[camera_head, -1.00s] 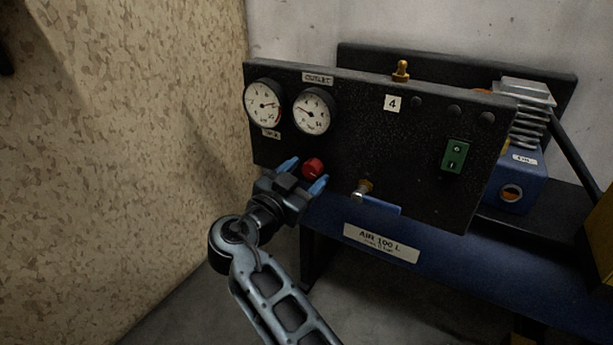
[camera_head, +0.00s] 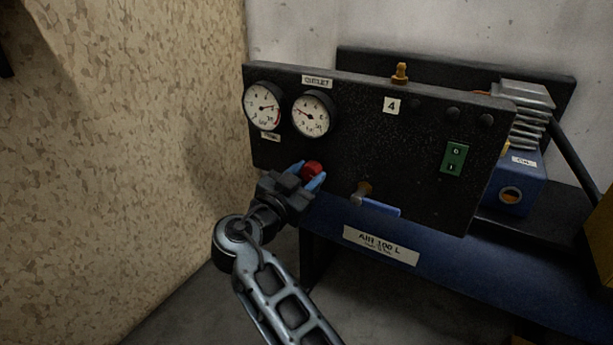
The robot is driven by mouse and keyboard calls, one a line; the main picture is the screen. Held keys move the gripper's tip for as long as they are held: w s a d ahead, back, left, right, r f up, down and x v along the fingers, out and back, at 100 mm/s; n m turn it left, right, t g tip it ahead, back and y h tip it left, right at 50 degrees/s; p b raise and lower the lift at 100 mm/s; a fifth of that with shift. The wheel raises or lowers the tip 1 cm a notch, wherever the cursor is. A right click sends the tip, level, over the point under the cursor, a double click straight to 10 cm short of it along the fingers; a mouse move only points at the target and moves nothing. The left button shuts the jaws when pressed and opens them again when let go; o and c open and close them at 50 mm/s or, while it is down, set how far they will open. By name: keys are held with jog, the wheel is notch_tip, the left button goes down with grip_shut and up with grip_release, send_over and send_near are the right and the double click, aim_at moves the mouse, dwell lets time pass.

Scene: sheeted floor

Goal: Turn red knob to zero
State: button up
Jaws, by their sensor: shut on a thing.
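The red knob (camera_head: 313,168) sticks out of the lower left part of the black panel (camera_head: 350,150), below the two gauges. My gripper (camera_head: 307,177) is at the knob, its blue-tipped fingers on either side of it and shut on it. The fingers partly cover the knob, and no mark on it can be read. The left gauge (camera_head: 263,107) and the outlet gauge (camera_head: 312,114) are white dials; the outlet gauge's needle points to the upper left.
A valve with a blue lever (camera_head: 376,205) juts out right of the knob. A green switch (camera_head: 454,157) is on the panel's right. The blue tank (camera_head: 450,260) lies below, and a speckled board wall (camera_head: 120,150) stands at left.

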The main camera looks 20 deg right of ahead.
jog(key=shift+n, duration=0.3)
jog(key=n+p, duration=0.1)
jog(key=n, duration=0.3)
jog(key=shift+s+n+p, duration=0.1)
jog(key=shift+n+p, duration=0.2)
jog(key=shift+n, duration=0.1)
jog(key=n+p, duration=0.3)
jog(key=n, duration=0.2)
jog(key=shift+r, duration=0.1)
jog(key=n+p, duration=0.4)
jog(key=n, duration=0.1)
jog(key=shift+r+n, duration=0.1)
jog(key=shift+n, duration=0.3)
jog(key=shift+n+p, duration=1.5)
jog(key=shift+n, duration=0.8)
jog(key=shift+f, duration=0.2)
jog(key=o, duration=1.1)
jog(key=shift+c, duration=0.2)
jog(key=shift+r, duration=0.1)
